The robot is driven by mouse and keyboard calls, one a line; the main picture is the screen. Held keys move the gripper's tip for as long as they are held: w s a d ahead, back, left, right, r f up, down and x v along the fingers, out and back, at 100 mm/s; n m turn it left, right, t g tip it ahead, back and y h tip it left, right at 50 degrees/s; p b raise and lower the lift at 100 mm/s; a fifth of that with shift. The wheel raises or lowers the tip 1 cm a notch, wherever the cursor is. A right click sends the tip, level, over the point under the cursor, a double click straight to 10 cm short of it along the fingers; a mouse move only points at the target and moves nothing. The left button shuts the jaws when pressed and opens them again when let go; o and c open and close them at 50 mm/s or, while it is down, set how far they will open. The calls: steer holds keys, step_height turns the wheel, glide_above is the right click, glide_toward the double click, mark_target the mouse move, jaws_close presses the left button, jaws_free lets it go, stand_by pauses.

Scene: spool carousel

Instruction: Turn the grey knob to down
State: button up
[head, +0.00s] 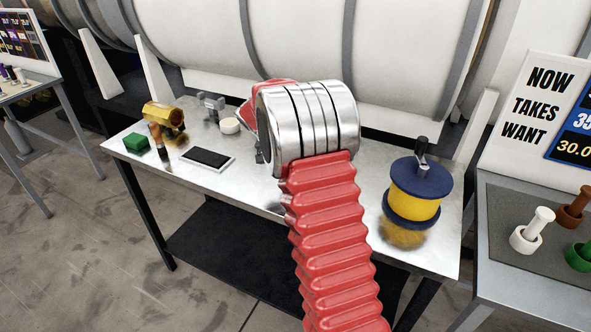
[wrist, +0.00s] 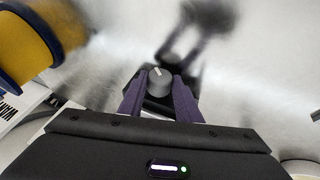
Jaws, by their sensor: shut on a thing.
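The grey knob (wrist: 158,84) is round and shows near the middle of the wrist view. A short pale pointer mark on it points toward the top of the picture, tilted slightly left. My gripper (wrist: 160,76) is shut on the knob, one dark purple finger on each side. A dark box lies behind the knob, partly hidden by the fingers. In the head view my own arm hides the knob and the gripper.
A yellow spool with blue flanges (head: 414,194) stands right of my arm on the metal table (head: 195,178). A black-faced tray (head: 208,158), green block (head: 136,143), yellow part (head: 160,115) and white roll (head: 229,126) sit on the left.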

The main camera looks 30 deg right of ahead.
steer(key=shift+s+d, duration=0.15)
steer(key=shift+d, duration=0.1)
steer(key=o, duration=1.1)
steer(key=shift+a, duration=0.15)
steer(key=v, duration=1.3)
steer(key=shift+a+r, duration=0.15)
steer(key=shift+r, duration=0.15)
steer(key=shift+c, duration=0.2)
